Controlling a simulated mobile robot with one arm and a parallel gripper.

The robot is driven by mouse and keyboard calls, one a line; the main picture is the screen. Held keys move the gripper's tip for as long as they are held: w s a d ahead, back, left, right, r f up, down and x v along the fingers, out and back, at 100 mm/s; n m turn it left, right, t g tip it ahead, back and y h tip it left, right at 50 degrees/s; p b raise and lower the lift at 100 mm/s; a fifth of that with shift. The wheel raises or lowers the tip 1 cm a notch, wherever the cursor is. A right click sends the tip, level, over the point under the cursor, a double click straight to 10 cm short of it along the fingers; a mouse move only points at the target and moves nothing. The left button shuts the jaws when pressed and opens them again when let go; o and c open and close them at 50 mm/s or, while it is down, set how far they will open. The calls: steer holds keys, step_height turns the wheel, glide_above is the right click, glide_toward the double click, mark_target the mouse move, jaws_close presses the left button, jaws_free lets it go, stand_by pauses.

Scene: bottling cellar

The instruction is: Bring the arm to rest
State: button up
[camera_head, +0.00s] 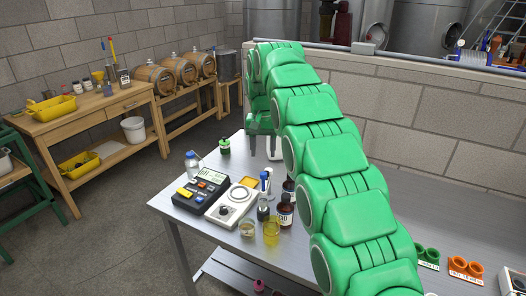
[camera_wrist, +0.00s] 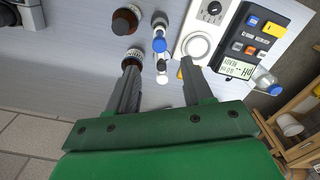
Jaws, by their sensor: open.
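My green arm spans the middle of the head view, raised over the metal bench (camera_head: 180,206). My gripper (camera_head: 262,150) hangs beyond it over the far part of the bench, partly hidden by the arm. In the wrist view its two grey fingers (camera_wrist: 160,78) are apart with nothing held between them. The fingers appear above the bench top, and I cannot tell the exact height.
On the bench are a meter (camera_head: 201,190), a white stirrer (camera_head: 232,206), a brown bottle (camera_head: 285,211), a yellow beaker (camera_head: 271,232) and a green-topped item (camera_head: 224,146). A block wall (camera_head: 430,120) rises behind the bench.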

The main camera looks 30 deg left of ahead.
stand_by(0.3)
steer(key=s+d+r+m, duration=0.1)
steer(key=d+r, duration=0.2)
steer(key=d, duration=0.6)
steer(key=d+r+m, duration=0.1)
steer(key=d+r, duration=0.1)
steer(key=d, duration=0.6)
steer(key=s+d+r+m, duration=0.1)
steer(key=s+d, duration=0.3)
steer(key=d, duration=0.4)
steer(key=s+d+r, duration=0.1)
steer(key=s+d, duration=0.4)
steer(key=d, duration=0.3)
steer(key=s+d+f, duration=0.3)
steer(key=s+d, duration=0.2)
steer(key=s, duration=0.5)
steer(key=s+d+f+m+g, duration=0.1)
steer(key=s+d+f, duration=0.2)
steer(key=s+d, duration=0.3)
steer(key=s+d+f+m, duration=0.1)
steer(key=s+d+f, duration=0.2)
steer(key=s, duration=1.1)
steer(key=d, duration=0.3)
steer(key=shift+d+f+g, duration=0.25)
steer(key=shift+g, duration=0.15)
